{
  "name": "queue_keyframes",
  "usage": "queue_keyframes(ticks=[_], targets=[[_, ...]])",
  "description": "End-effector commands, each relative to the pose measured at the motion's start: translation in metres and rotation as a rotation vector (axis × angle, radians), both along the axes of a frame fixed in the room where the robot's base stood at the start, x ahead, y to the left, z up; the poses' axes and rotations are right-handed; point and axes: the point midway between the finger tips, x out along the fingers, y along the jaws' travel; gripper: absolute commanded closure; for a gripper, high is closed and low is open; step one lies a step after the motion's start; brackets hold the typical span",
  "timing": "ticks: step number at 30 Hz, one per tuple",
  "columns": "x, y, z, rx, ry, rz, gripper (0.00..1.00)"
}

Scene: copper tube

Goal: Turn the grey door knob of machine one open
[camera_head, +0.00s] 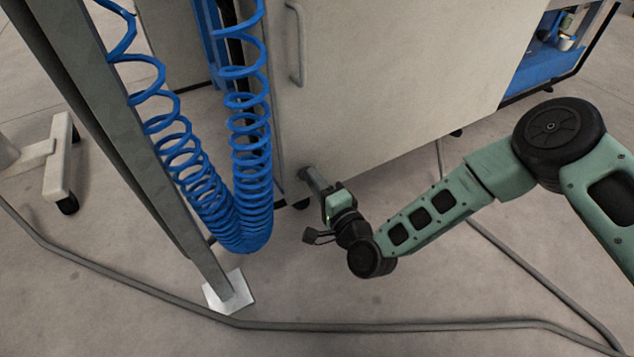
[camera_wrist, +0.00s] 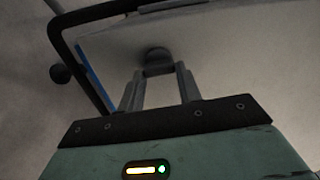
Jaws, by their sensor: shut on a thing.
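The machine (camera_head: 400,80) is a large pale cabinet with a flat front panel. Its grey door knob (camera_head: 304,173) sits low on the panel, near the left edge. In the wrist view the dark knob (camera_wrist: 157,56) shows between the tips of the two fingers. My gripper (camera_head: 311,179) reaches the knob from the lower right and is shut on it. The fingers (camera_wrist: 158,71) hide part of the knob. I cannot tell how far the knob is turned.
A grey vertical handle (camera_head: 296,42) is on the panel above. Blue coiled hoses (camera_head: 245,180) hang just left of the knob, beside a slanted grey post (camera_head: 130,130). A grey cable (camera_head: 300,326) runs over the floor. The floor below my gripper is mostly clear.

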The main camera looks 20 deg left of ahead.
Motion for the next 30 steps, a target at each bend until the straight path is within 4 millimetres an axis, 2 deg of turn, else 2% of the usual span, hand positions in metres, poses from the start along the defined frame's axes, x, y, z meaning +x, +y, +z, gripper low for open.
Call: queue_keyframes(ticks=[21,22,24,30], targets=[[-0.0016,0.0006,-0.0014,0.046,0.058,0.004,0.88],[-0.0016,0.0006,-0.0014,0.046,0.058,0.004,0.6],[-0.0015,0.0005,-0.0014,0.046,0.058,0.004,0.44],[-0.0009,0.0003,-0.0009,0.047,0.056,0.002,0.44]])
